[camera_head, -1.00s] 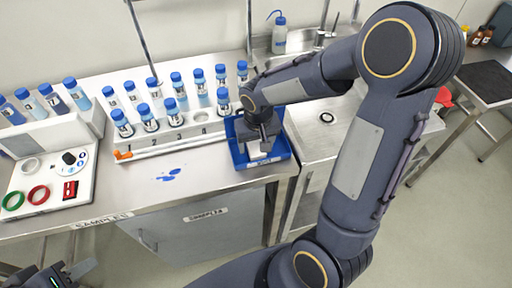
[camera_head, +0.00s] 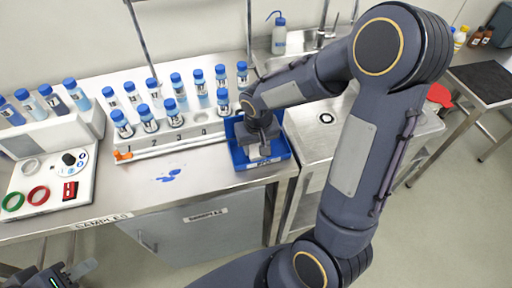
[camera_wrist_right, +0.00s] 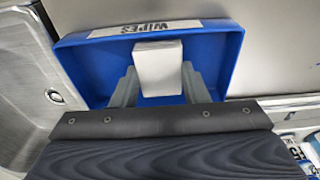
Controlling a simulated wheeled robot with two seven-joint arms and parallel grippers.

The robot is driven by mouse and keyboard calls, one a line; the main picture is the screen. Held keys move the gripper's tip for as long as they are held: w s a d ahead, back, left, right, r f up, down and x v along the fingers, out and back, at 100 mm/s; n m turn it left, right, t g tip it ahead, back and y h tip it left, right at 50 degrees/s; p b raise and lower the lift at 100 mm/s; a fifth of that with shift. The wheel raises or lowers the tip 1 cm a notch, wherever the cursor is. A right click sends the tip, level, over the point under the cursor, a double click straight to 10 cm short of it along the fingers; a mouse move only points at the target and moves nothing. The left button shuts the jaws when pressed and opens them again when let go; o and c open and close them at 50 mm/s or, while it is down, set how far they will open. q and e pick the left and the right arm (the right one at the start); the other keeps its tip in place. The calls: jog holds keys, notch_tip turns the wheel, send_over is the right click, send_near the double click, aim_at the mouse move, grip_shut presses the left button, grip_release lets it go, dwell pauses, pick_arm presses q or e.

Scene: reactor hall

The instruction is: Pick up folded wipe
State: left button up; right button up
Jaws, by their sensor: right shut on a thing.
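The folded wipe (camera_wrist_right: 159,68) is a small white block in the right wrist view, lying between my right gripper's fingers over the blue tray (camera_wrist_right: 218,38) labelled WIPES. In the head view the tray (camera_head: 283,166) stands at the bench's right end. My right gripper (camera_head: 261,146) reaches down into it and hides most of the wipe. In the right wrist view the right gripper (camera_wrist_right: 158,84) is shut on the wipe, one finger at each side. My left gripper (camera_head: 62,276) shows only partly at the lower left corner, away from the tray; its fingers are unclear.
A rack (camera_head: 170,138) of several blue-capped vials stands left of the tray. A blue spill (camera_head: 168,175) lies on the bench in front of it. A white device (camera_head: 45,178) with coloured rings is at far left. A sink (camera_head: 300,42) is behind the tray.

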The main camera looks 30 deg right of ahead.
aim_at(255, 147)
jog(key=shift+r, duration=0.15)
jog(key=shift+r, duration=0.25)
notch_tip(255, 147, up, 2)
jog(key=shift+r, duration=0.1)
jog(key=s+a+r+b, duration=0.2)
jog(key=s+a+r, duration=0.5)
jog(key=a+r, duration=0.3)
jog(key=shift+s+a, duration=0.4)
jog(key=shift+a, duration=0.45)
